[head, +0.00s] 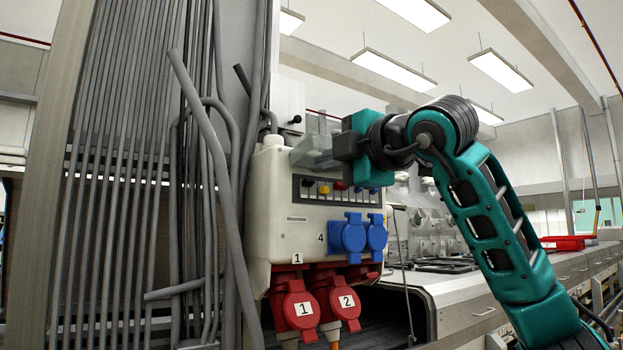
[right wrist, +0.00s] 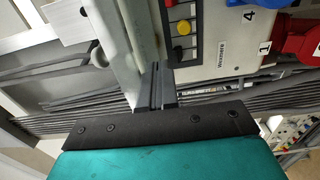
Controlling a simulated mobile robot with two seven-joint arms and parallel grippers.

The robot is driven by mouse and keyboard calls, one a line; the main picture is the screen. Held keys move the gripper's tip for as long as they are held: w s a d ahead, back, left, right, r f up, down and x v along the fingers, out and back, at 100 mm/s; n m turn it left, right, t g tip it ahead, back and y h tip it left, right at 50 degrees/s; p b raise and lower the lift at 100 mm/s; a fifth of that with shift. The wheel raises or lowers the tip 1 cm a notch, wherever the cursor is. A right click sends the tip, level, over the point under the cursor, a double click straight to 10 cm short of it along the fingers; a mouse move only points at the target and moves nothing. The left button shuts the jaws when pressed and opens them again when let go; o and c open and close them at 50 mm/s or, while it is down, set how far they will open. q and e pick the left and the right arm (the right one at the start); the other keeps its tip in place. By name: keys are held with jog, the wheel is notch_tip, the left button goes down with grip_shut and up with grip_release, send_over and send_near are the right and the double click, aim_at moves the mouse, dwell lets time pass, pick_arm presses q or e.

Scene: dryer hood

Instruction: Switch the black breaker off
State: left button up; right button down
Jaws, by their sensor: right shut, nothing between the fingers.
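The black breaker (head: 306,183) is the leftmost toggle in that slot, beside a yellow one. My left gripper is not in view.
Yellow (head: 324,189) and red (head: 340,185) toggles stand right of the black one. Blue sockets (head: 352,236) and red sockets (head: 298,309) jut out below. Grey cables (head: 215,150) run down on the left. A metal counter (head: 460,292) extends to the right.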

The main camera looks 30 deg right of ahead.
aim_at(306, 172)
jog(key=shift+w, duration=0.2)
jog(key=shift+w+a, duration=0.15)
jog(key=shift+w, duration=1.45)
jog(key=shift+s, duration=0.1)
jog(key=shift+f+b, duration=0.2)
jog(key=shift+b, duration=0.15)
